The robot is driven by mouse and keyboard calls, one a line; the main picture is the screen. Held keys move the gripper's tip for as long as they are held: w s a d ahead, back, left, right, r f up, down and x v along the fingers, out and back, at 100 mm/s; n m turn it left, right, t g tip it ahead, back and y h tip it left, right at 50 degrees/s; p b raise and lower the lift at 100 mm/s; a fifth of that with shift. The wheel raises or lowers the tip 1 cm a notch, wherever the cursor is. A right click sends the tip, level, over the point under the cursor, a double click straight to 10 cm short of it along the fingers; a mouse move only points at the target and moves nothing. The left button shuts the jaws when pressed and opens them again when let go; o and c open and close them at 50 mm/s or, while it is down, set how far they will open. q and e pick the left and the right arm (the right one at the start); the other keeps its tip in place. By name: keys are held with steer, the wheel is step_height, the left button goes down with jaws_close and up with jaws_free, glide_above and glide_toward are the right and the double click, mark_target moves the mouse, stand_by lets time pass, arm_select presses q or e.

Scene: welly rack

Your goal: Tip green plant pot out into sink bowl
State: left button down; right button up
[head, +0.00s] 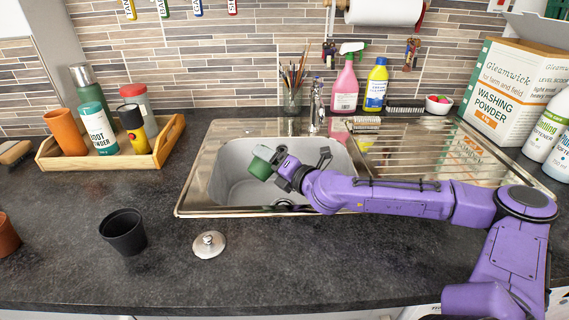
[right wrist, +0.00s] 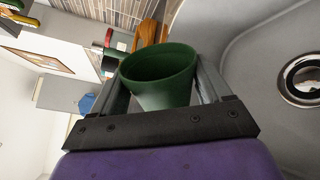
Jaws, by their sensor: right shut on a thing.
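The green plant pot (head: 261,163) is held over the sink bowl (head: 232,186) in the head view, lying tilted on its side. My right gripper (head: 272,160) is shut on it. In the right wrist view the green pot (right wrist: 160,78) sits between the two fingers of the right gripper (right wrist: 165,88), with its rim towards the top of the picture. The bowl's wall and drain (right wrist: 302,80) show at the right of the wrist view. My left gripper is not in view.
A black pot (head: 123,232) and a sink plug (head: 209,244) stand on the counter in front of the sink. A wooden tray (head: 157,150) with bottles and a terracotta pot is at the left. The tap (head: 316,108) rises behind the bowl; the drainer (head: 425,150) lies to the right.

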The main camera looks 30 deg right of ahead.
steer(key=shift+d+f+m, duration=0.1)
steer(key=shift+f+m, duration=0.2)
steer(key=shift+m, duration=0.1)
steer(key=shift+w+d+r+m+y+p, duration=0.1)
steer(key=shift+d+r+m+y+p, duration=0.2)
steer(key=shift+m+p, duration=0.5)
steer(key=shift+w+d+r+m+p, duration=0.15)
steer(key=shift+d+m+p, duration=0.2)
steer(key=shift+d+m, duration=0.25)
steer(key=shift+d, duration=0.15)
steer(key=shift+m, duration=0.3)
steer(key=shift+w+d, duration=0.1)
